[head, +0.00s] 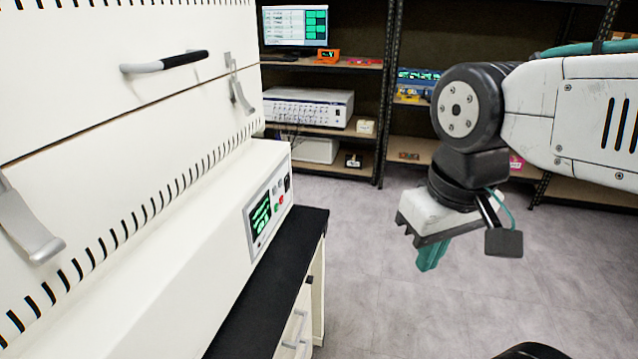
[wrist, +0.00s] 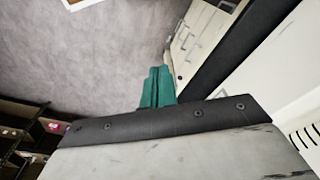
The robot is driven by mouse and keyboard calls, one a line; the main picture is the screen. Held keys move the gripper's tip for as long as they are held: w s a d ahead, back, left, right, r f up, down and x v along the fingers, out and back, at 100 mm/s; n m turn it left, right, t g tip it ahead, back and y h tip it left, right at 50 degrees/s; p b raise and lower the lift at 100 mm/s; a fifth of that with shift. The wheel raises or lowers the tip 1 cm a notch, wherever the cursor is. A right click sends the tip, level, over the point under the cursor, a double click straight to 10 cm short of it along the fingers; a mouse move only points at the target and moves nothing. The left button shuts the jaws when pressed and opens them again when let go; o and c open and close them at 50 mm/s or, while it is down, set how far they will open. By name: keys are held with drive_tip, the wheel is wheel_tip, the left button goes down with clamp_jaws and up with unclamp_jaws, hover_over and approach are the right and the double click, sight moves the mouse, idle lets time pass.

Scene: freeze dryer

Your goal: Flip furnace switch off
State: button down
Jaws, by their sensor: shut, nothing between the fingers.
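The furnace (head: 130,200) is a large white cabinet with black vent slots, filling the left of the head view. Its control panel (head: 267,212) has a green-lit screen, small red and green buttons and a dark switch (head: 287,184) at the upper right corner. The switch's position is too small to tell. My gripper (head: 430,258) has teal fingers pointing down, shut and empty. It hangs over open floor, right of the panel and apart from it. In the wrist view the teal fingers (wrist: 157,88) are together, with nothing between them.
The furnace stands on a black-topped bench (head: 270,300) with drawers, which also show in the wrist view (wrist: 195,40). Shelves (head: 350,130) at the back hold a monitor (head: 295,26) and a white instrument (head: 308,107). The grey floor (head: 370,270) between bench and arm is clear.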

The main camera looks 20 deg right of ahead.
drive_tip(key=w+d+f+m+t, duration=0.1)
drive_tip(key=w+f+m+t, duration=0.3)
drive_tip(key=w, duration=0.9)
drive_tip(key=w+d+f+m+t, duration=0.1)
drive_tip(key=w+f+m+t, duration=0.35)
drive_tip(key=w, duration=0.95)
drive_tip(key=w+a+f+m+t+y, duration=0.1)
drive_tip(key=w+f+m+t+y, duration=0.2)
drive_tip(key=w+f+m+t, duration=0.5)
drive_tip(key=shift+a+f+m+t, duration=0.35)
drive_tip(key=shift+a+f+t, duration=0.1)
drive_tip(key=shift+f, duration=0.1)
drive_tip(key=shift+w, duration=0.1)
approach(288, 183)
drive_tip(key=w+d, duration=0.4)
drive_tip(key=w, duration=0.1)
drive_tip(key=shift+w+a+r, duration=0.2)
drive_tip(key=shift+w+a, duration=0.4)
drive_tip(key=shift+a, duration=0.3)
drive_tip(key=shift+w+a+r, duration=0.2)
drive_tip(key=shift+w+a, duration=0.4)
drive_tip(key=shift+a, duration=0.3)
